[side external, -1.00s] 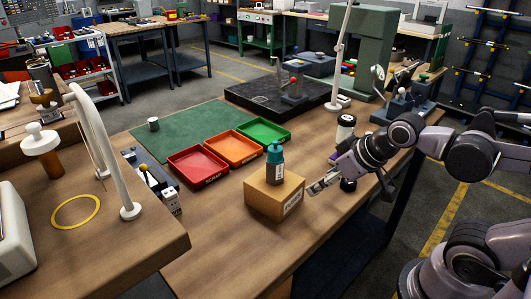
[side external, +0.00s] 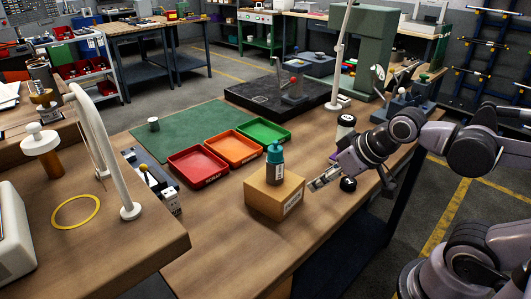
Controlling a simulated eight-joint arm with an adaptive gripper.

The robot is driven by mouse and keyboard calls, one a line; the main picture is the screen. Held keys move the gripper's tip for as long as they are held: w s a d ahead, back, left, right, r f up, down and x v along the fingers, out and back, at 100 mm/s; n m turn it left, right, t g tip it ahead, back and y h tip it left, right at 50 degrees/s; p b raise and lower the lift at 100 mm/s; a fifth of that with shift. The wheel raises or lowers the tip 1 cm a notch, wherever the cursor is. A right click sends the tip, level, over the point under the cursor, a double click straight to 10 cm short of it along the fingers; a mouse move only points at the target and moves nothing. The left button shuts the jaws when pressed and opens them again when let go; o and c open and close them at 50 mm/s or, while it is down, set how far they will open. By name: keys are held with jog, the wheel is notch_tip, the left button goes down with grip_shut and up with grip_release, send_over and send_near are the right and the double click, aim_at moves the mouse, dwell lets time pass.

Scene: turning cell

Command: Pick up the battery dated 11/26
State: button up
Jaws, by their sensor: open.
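No date can be read on anything in view, so I cannot tell which thing is the battery dated 11/26. A small white cylinder (side external: 153,124) stands on the green mat. A white-topped dark cylinder (side external: 346,121) stands behind my arm and is partly hidden by it. A small round black thing (side external: 348,184) is at the table's right side, just right of my gripper. My gripper (side external: 314,186) is open, to the right of the cardboard box, with nothing visible between its fingers.
A teal-capped bottle (side external: 275,153) stands on the cardboard box (side external: 270,199), close to my gripper. Red (side external: 197,171), orange (side external: 236,153) and green (side external: 263,135) trays lie beside the green mat (side external: 170,139). The front of the wooden table (side external: 225,250) is clear.

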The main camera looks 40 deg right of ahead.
notch_tip(320, 180, up, 10)
jog(key=w+a+r+g, duration=0.3)
jog(key=w+a+r, duration=0.45)
jog(key=w, duration=0.45)
jog(key=g, duration=0.4)
send_over(172, 202)
jog(key=w, duration=0.2)
notch_tip(172, 202, down, 8)
jog(key=f, duration=0.4)
jog(key=shift+s+d+f, duration=0.15)
jog(key=shift+s+d, duration=0.1)
jog(key=shift+d, duration=0.15)
jog(key=shift+a+f, duration=0.2)
jog(key=shift+f, duration=5.75)
grip_shut()
